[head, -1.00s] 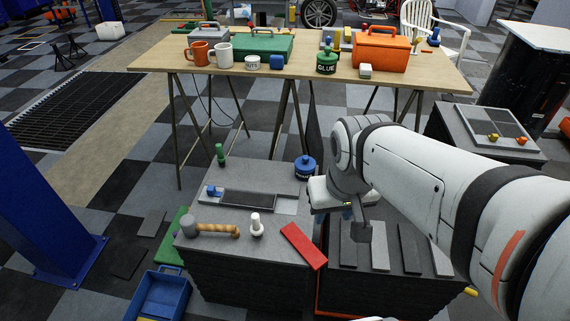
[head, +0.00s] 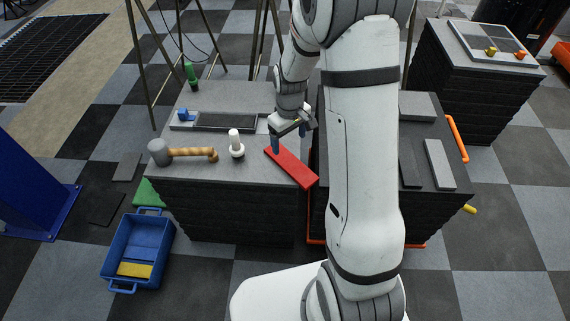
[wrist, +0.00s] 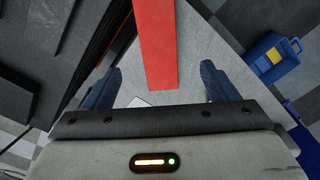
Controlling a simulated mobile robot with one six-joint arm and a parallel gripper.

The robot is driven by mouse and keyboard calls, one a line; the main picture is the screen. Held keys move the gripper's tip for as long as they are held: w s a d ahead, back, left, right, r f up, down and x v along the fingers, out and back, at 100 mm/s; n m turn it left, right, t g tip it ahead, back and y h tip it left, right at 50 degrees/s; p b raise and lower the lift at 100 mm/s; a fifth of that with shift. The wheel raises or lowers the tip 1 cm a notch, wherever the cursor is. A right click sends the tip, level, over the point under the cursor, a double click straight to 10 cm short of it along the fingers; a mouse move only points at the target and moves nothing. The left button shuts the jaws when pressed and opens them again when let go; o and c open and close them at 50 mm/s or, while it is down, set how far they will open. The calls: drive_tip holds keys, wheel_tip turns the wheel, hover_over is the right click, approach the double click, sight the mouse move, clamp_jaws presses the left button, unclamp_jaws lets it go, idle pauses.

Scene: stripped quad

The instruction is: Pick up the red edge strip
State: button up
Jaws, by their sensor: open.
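The red edge strip (head: 292,166) lies flat on the grey top of a dark block stand, slanting toward its front right corner. Its near end sticks out to the stand's edge. My gripper (head: 289,140) is just above and behind the strip's far left end, with its fingers apart and nothing between them. In the wrist view the red strip (wrist: 156,45) runs from the top edge down toward the gap between the two blue fingertips (wrist: 161,82). The strip's end is seen between the fingers' lines, and I cannot tell the exact height gap.
A blue bin (head: 139,247) stands on the floor at left. Grey slabs (head: 439,164) lie on the right stand.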

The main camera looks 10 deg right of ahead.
hover_over(290, 162)
drive_tip(key=f, duration=0.4)
drive_tip(key=shift+w+a+f+b, duration=0.2)
drive_tip(key=shift+w+f+b, duration=0.1)
drive_tip(key=shift+b, duration=0.1)
drive_tip(key=f, duration=0.1)
drive_tip(key=f+b, duration=0.1)
drive_tip(key=f, duration=0.3)
drive_tip(key=shift+s+d+f, duration=0.15)
drive_tip(key=shift+s+d, duration=0.1)
drive_tip(key=c, duration=1.1)
drive_tip(key=shift+c, duration=0.2)
